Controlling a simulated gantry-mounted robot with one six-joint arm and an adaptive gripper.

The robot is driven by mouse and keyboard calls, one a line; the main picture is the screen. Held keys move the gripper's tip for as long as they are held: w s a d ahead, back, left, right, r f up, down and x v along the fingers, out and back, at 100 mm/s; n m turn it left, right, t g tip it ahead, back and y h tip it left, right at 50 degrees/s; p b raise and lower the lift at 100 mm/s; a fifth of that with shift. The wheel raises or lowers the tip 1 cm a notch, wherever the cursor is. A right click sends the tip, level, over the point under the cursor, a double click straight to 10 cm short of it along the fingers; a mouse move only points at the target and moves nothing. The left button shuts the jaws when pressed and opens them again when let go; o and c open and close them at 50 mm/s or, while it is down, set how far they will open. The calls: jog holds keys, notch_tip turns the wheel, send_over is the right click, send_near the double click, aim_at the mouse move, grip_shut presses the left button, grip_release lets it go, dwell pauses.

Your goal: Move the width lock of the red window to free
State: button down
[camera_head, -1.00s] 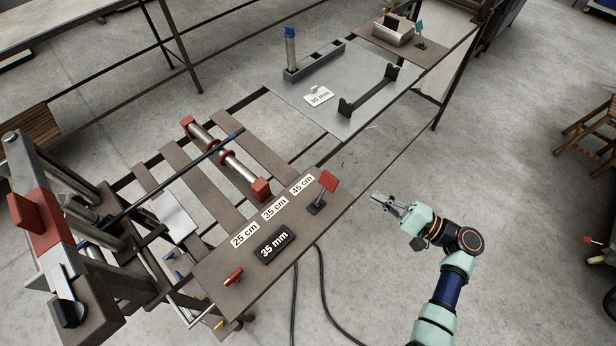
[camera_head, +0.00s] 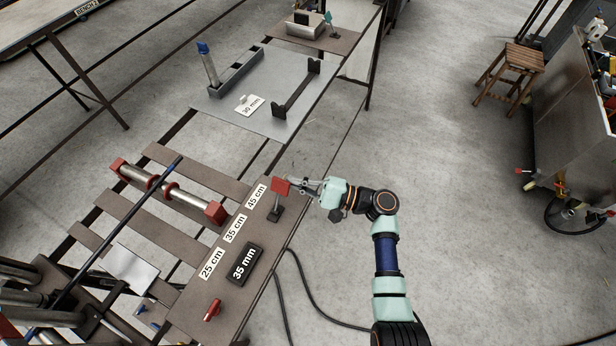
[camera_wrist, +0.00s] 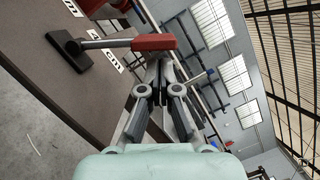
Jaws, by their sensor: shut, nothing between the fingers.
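A lever with a red paddle (camera_head: 281,187) leans on a dark base (camera_head: 275,213) by the 45 cm label, at the bench's right edge. The wrist view shows the red paddle (camera_wrist: 153,42) lying across just beyond my fingertips, with its grey stem (camera_wrist: 105,44) running left to the black base (camera_wrist: 68,48). My gripper (camera_head: 302,187) is shut and empty, close to the right of the paddle; I cannot tell if they touch. My gripper also shows in the wrist view (camera_wrist: 161,68). A second, small red lever (camera_head: 212,310) sits near the bench's front. Which lever is the width lock is not marked.
Labels for 25 cm (camera_head: 212,263), 35 cm (camera_head: 235,228) and 45 cm (camera_head: 256,196) line the bench, beside a black 35 mm block (camera_head: 244,263). A roller with red ends (camera_head: 168,192) lies left, under a dark rod (camera_head: 118,218).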

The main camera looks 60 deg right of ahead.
aim_at(287, 194)
jog(key=shift+a+r, duration=0.3)
jog(key=shift+a, duration=0.1)
jog(key=shift+a+r+n, duration=0.2)
jog(key=shift+n, duration=0.2)
jog(key=shift+r, duration=0.1)
jog(key=shift+s+a+r+n+g+p, duration=0.1)
jog(key=shift+a+r+n+g+p, duration=0.3)
jog(key=shift+n, duration=0.4)
jog(key=a+n, duration=0.2)
jog(key=shift+s+r+n+g, duration=0.15)
jog(key=shift+r+n+g, duration=0.15)
jog(key=shift+r+n, duration=0.1)
jog(key=shift+s+a+r+n+g+h, duration=0.15)
jog(key=shift+a+n+g, duration=0.1)
jog(key=shift+a+n, duration=0.75)
jog(key=shift+s+a+f+n+g+h, duration=0.1)
jog(key=shift+a+n+g+h, duration=0.1)
jog(key=shift+a+n, duration=0.8)
jog(key=shift+s+a+r+n+g+h, duration=0.2)
jog(key=shift+a+n, duration=0.5)
jog(key=shift+n, duration=0.6)
jog(key=shift+f, duration=0.15)
